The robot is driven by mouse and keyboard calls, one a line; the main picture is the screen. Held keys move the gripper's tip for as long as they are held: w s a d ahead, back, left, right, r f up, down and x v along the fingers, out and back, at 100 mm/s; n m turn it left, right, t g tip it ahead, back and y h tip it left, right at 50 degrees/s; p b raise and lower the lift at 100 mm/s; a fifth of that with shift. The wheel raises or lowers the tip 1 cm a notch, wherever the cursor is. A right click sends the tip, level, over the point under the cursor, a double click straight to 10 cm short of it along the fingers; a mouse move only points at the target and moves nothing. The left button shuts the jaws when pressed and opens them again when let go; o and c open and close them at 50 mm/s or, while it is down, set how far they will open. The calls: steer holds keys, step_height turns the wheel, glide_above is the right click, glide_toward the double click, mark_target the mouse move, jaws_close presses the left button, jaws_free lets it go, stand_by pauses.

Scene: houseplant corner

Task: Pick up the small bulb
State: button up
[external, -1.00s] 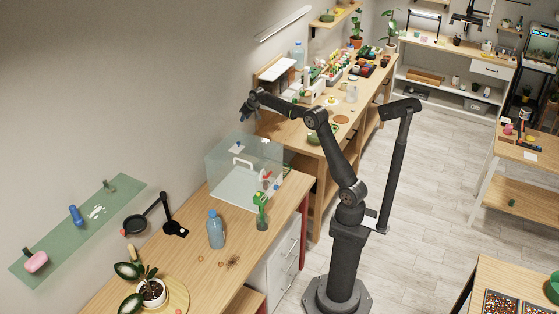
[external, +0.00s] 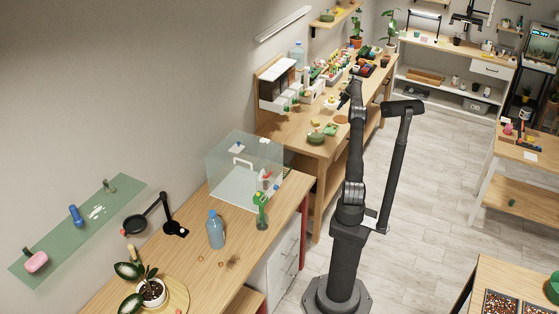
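My gripper (external: 344,98) is raised over the back wooden bench, near its right part. It is small and dark here, and I cannot tell whether it is open or shut or whether it holds anything. I cannot pick out the small bulb for certain. Two tiny tan round things, one on the left (external: 200,257) and one on the right (external: 221,265), lie on the front wooden table (external: 185,275) near the blue bottle. They are too small to identify.
A clear box (external: 225,170) and a blue bottle (external: 216,230) stand on the front table, with a potted plant (external: 151,290) at its near end. The back bench carries a small drawer cabinet (external: 276,88), a green pot (external: 316,137) and crowded small items.

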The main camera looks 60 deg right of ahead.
steer(key=s+d+f, duration=0.1)
steer(key=s+d, duration=0.1)
steer(key=s, duration=0.2)
glide_toward(335, 127)
steer(key=x, duration=0.8)
steer(key=shift+d+f, duration=0.1)
steer(key=shift+d, duration=0.3)
jaws_close()
